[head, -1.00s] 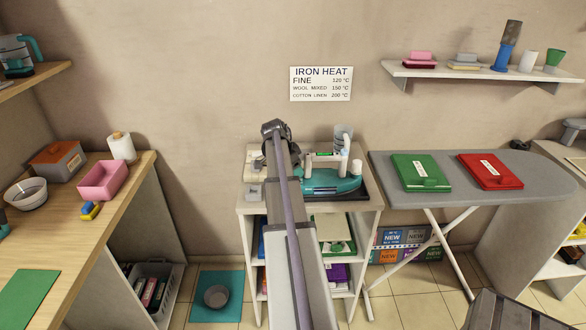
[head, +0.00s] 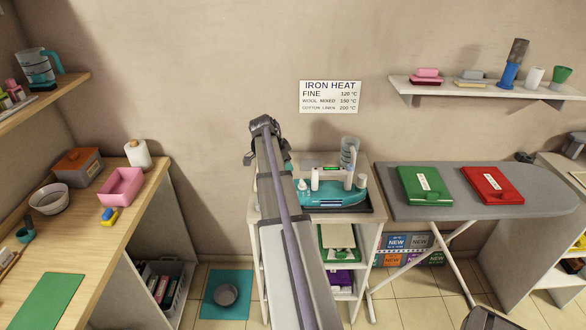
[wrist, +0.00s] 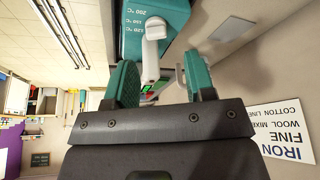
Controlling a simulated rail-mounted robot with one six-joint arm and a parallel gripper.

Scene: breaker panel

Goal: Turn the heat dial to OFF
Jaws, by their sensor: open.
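A teal iron (head: 330,197) with white parts stands on a dark pad on a small shelf unit. In the wrist view, a teal body (wrist: 178,9) bears marks for 200, 150 and 120 °C. A white knob (wrist: 156,28), which looks like the heat dial, sits beside these marks. I cannot tell its exact setting, and no OFF mark is readable. My gripper (wrist: 158,72) is open, with its teal fingers apart and the knob beyond their tips. A white stem shows between the fingers. In the head view my arm hides most of the gripper.
An IRON HEAT sign (head: 330,97) hangs on the wall. A clear cup (head: 349,150) stands behind the iron. A wooden counter (head: 80,250) is at left.

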